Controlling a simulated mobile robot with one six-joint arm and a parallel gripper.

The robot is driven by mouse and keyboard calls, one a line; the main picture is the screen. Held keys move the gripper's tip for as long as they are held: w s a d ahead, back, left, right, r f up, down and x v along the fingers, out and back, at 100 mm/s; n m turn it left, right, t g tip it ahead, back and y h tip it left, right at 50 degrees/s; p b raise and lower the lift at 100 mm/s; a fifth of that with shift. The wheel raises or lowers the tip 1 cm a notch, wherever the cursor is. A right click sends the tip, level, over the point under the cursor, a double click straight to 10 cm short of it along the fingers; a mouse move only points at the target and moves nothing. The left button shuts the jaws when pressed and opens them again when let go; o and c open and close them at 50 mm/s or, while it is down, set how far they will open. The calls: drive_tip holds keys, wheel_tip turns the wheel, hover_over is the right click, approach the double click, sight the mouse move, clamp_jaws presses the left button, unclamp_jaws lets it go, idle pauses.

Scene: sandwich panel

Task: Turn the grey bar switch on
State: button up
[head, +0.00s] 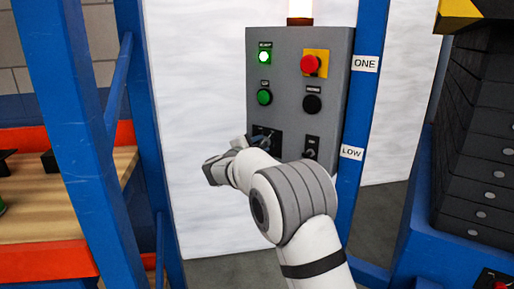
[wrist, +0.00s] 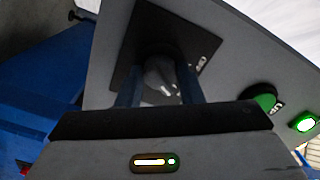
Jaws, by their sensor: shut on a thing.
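The grey bar switch (wrist: 160,74) sits on a dark square plate (wrist: 140,38) on the grey control panel (head: 284,85). In the wrist view my gripper (wrist: 160,88) has one finger on each side of the bar and is shut on it. In the head view my gripper (head: 258,142) reaches the panel's lower left, at the dark plate there. The gripper and arm hide most of the switch in that view. The fingers also hide part of the bar in the wrist view, and I cannot tell its exact angle.
The panel also carries a lit green lamp (head: 265,57), a green button (head: 264,97), a red button on yellow (head: 311,64), a black button (head: 312,103) and a small lower-right switch (head: 310,150).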

drive_tip(key=shift+d, duration=0.15)
drive_tip(key=o, duration=0.7)
drive_tip(key=shift+o, duration=1.3)
drive_tip(key=v, duration=0.7)
drive_tip(key=shift+s+a+p, duration=0.25)
drive_tip(key=shift+s+p, duration=0.05)
drive_tip(key=shift+p, duration=0.1)
